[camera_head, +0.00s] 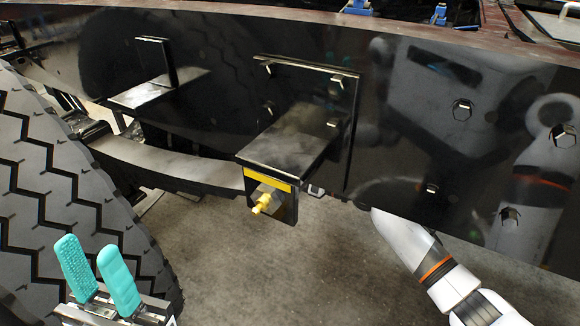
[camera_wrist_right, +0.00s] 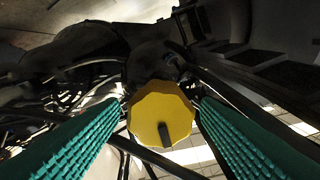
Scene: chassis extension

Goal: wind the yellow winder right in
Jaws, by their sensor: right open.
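In the head view, a small yellow piece (camera_head: 262,204) sticks out below a black bracket (camera_head: 290,140) with a yellow stripe (camera_head: 268,180). In the right wrist view, a yellow faceted knob (camera_wrist_right: 160,103) with a dark peg on its face sits between the teal fingers of my right gripper (camera_wrist_right: 155,105). The fingers are open, one on each side, with gaps showing. I cannot tell whether both views show the same yellow part. In the head view my right gripper is hidden behind the black chassis beam. My left gripper (camera_head: 94,260) is open and empty at lower left.
The glossy black chassis beam (camera_head: 400,130) with hex bolts crosses the view. A large tyre (camera_head: 60,190) stands at the left, behind my left gripper. Concrete floor (camera_head: 290,270) is clear below the bracket. Dark pipes and frame parts surround the knob in the wrist view.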

